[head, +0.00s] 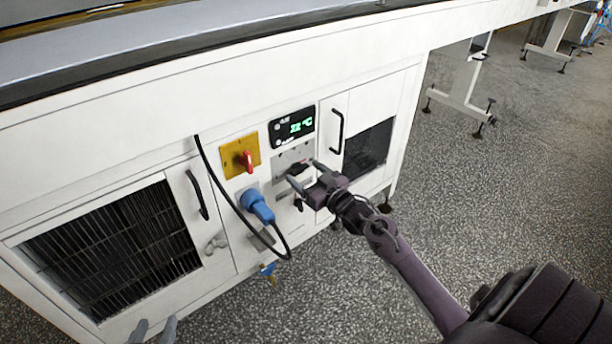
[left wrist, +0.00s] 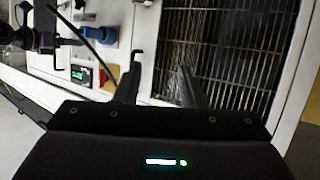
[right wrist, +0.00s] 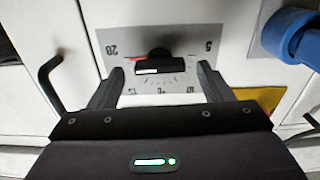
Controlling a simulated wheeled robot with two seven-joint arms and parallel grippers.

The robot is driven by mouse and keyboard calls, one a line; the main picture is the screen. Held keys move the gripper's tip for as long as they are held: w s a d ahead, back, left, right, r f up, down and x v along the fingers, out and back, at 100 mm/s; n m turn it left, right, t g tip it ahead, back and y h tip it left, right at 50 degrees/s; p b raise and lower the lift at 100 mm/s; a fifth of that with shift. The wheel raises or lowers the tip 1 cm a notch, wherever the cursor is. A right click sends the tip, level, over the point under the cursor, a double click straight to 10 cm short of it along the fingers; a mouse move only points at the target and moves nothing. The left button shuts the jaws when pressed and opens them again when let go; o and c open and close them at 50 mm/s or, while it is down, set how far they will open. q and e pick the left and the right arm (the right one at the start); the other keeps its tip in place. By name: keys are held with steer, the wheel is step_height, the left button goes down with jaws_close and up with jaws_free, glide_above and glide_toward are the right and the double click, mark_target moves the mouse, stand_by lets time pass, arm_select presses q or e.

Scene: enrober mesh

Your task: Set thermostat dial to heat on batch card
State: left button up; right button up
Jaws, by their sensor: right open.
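The dial (head: 298,168) is partly hidden by my gripper in the head view. My right gripper (right wrist: 158,82) is open, one finger on each side of the dial; I cannot tell whether they touch it. It also shows in the head view (head: 302,173). My left gripper (left wrist: 160,78) is open and empty before the cabinet's grille side, low in the head view (head: 152,330). I cannot identify a batch card.
Above the dial is a display (head: 292,127) with green digits ending in °C, the first digit unclear. A red switch on a yellow plate (head: 230,160), a blue plug (head: 257,205) and a black cable (head: 222,180) are left of the dial. Door handles (head: 337,131) protrude.

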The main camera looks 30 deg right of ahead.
steer(key=shift+w, duration=0.25)
arm_select(q)
steer(key=shift+w+r+t, duration=0.2)
steer(key=shift+r+t, duration=0.1)
steer(key=shift+r, duration=0.2)
arm_select(e)
steer(key=c, duration=1)
arm_select(q)
steer(key=shift+f, duration=0.1)
